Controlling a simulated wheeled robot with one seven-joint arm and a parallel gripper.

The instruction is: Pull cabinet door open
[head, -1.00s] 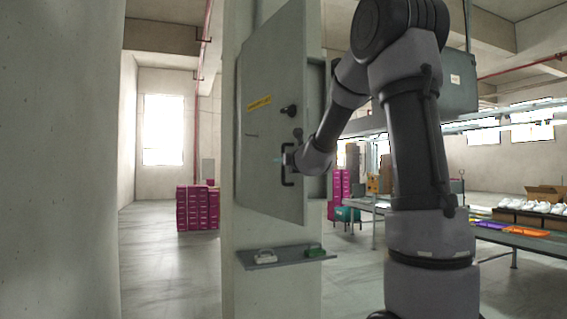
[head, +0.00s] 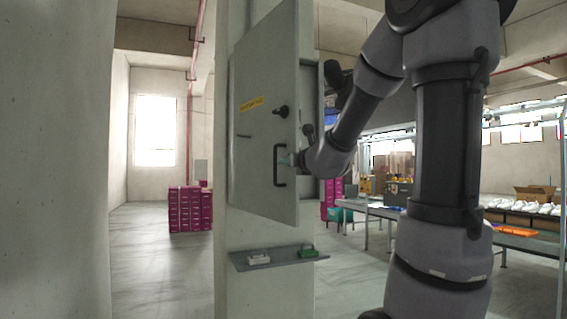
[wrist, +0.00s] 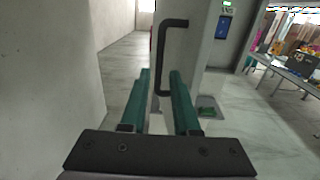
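The grey cabinet door (head: 258,190) on the pillar stands ajar, with a strip of the cabinet (head: 309,95) showing past its right edge. Its black bracket handle (head: 277,172) is on the door's right part, below a round black knob (head: 281,112). My gripper (head: 287,159) is at the handle in the head view, its tips partly hidden. In the wrist view, the two green fingers of my gripper (wrist: 160,80) are apart. The handle's bar (wrist: 157,60) shows in line with the gap between them, with space on both sides. I see no firm contact.
A small shelf (head: 275,261) with a white and a green item juts from the pillar below the door. Magenta boxes (head: 190,209) stand on the floor at left. Tables (head: 369,209) stand at right behind my arm. A pale wall (head: 50,160) fills the left edge.

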